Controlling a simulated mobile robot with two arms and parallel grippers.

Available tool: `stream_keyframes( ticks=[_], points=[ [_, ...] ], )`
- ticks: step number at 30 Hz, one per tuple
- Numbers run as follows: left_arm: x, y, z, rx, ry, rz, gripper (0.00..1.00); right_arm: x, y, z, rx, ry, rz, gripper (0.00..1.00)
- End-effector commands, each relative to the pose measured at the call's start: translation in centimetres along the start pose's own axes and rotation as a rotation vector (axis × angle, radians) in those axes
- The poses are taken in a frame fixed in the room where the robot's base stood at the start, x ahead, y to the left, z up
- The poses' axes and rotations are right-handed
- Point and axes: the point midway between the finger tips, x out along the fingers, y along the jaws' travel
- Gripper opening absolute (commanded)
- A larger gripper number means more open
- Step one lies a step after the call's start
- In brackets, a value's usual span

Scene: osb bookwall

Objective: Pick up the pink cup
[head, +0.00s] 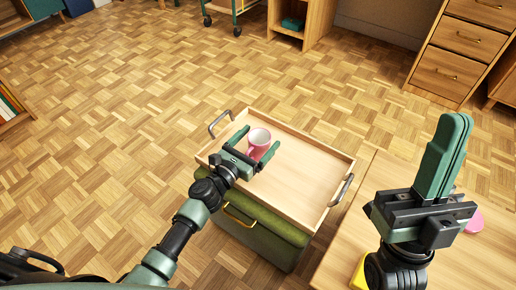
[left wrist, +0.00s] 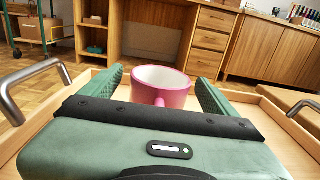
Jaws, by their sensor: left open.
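The pink cup (head: 259,146) stands upright on a wooden tray (head: 300,190), towards its left side. My left gripper (head: 256,148) is open, with its two green fingers on either side of the cup. In the left wrist view the pink cup (left wrist: 161,88) sits between the fingers of the left gripper (left wrist: 160,88), with its handle facing the palm. Small gaps seem to show between cup and fingers, so I cannot see a grip. My right gripper (head: 444,155) is raised at the right, its fingers together with nothing between them.
A wooden table (head: 390,175) adjoins at the right, with a pink item (head: 475,222) and a yellow item (head: 358,275) partly hidden by my right arm. Much of the tray is bare.

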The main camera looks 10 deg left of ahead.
Motion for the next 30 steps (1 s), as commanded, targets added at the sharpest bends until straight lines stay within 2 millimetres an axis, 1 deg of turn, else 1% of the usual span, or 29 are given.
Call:
stream_keyframes(
  ticks=[3,4,5,6,8,9,12,13,14,23,28,30],
  points=[
    [0.0,0.0,0.0,0.0,0.0,0.0,0.89,0.0,0.0,0.0,0.0,-0.001,0.0,0.0],
    [0.0,0.0,0.0,0.0,0.0,0.0,0.84,0.0,0.0,0.0,0.0,-0.001,0.0,0.0],
    [0.0,0.0,0.0,0.0,0.0,0.0,0.75,0.0,0.0,0.0,0.0,-0.001,0.0,0.0],
    [-0.1,0.0,0.0,0.0,0.0,0.0,0.64,0.0,0.0,0.0,0.0,-0.001,0.0,0.0],
    [-0.1,0.0,0.0,0.0,0.0,0.0,0.48,0.0,0.0,0.0,0.0,-0.001,0.0,0.0],
    [-0.1,0.0,0.0,0.0,0.0,0.0,0.36,0.0,0.0,0.0,0.0,-0.002,0.0,0.0],
    [-0.1,0.0,0.0,0.0,0.0,-0.001,0.11,0.0,0.0,0.0,0.0,-0.002,0.0,0.0],
    [0.0,0.0,0.1,0.0,-0.002,-0.001,0.11,0.0,0.0,0.0,0.0,-0.002,0.0,0.0],
    [0.0,0.0,0.1,0.0,-0.002,-0.001,0.03,0.0,0.0,0.0,-0.001,-0.002,0.0,0.0],
    [0.0,0.0,0.3,0.0,-0.002,-0.001,0.03,0.2,0.0,0.2,-0.001,-0.014,0.0,0.0],
    [0.0,0.0,1.0,0.001,-0.002,-0.001,0.03,0.3,0.2,2.3,-0.006,-0.123,0.003,0.0],
    [0.0,0.0,1.4,0.0,-0.002,-0.001,0.03,0.3,0.3,3.5,-0.01,-0.186,0.005,0.0]
  ],
)
